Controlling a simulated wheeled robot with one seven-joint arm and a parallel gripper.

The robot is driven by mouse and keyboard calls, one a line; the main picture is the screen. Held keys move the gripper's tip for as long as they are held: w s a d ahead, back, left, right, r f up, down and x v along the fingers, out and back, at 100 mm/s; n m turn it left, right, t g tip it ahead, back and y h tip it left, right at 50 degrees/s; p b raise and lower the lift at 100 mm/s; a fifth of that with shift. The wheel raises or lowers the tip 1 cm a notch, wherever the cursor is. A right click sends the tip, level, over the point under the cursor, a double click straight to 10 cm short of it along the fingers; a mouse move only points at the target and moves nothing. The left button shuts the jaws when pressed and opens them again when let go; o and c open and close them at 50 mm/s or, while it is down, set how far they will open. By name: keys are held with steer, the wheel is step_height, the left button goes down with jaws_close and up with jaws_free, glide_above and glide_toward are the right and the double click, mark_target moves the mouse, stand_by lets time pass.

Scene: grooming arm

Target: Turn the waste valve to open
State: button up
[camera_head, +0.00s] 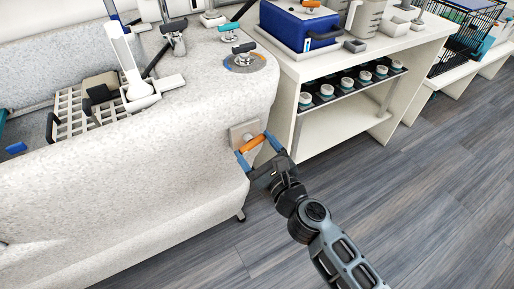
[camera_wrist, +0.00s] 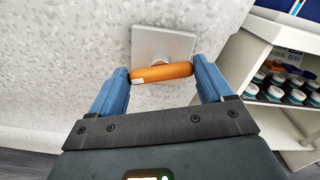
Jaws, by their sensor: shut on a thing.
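The waste valve has an orange handle (camera_head: 252,143) on a beige square plate (camera_head: 238,131), fixed to the end wall of the speckled white tub (camera_head: 190,150). In the wrist view the orange handle (camera_wrist: 161,72) lies nearly level across a round stub in front of the plate (camera_wrist: 150,42). My gripper (camera_head: 256,152) has its blue fingers at the two ends of the handle, and in the wrist view the gripper (camera_wrist: 162,80) is shut on it lengthwise. The finger pads' inner faces are partly hidden.
A white shelf unit (camera_head: 335,130) with several white-lidded jars stands close to the right of the valve. A blue case (camera_head: 299,24) sits on top of it. A round dial (camera_head: 244,60) is on the tub rim above. The grey floor (camera_head: 420,220) at right is clear.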

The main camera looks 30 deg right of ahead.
steer(key=n, duration=0.3)
steer(key=shift+f+n, duration=0.1)
steer(key=shift+n, duration=0.3)
steer(key=n, duration=0.3)
steer(key=shift+a+n, duration=0.1)
steer(key=shift+n, duration=0.2)
steer(key=n, duration=0.6)
steer(key=shift+a+f+n, duration=0.1)
steer(key=shift+f+n, duration=0.1)
steer(key=shift+n, duration=0.1)
steer(key=o, duration=1)
steer(key=shift+c, duration=0.2)
steer(key=shift+s, duration=0.15)
steer(key=s+b, duration=0.2)
steer(key=s, duration=0.5)
steer(key=shift+s, duration=0.3)
steer(key=shift+s, duration=0.1)
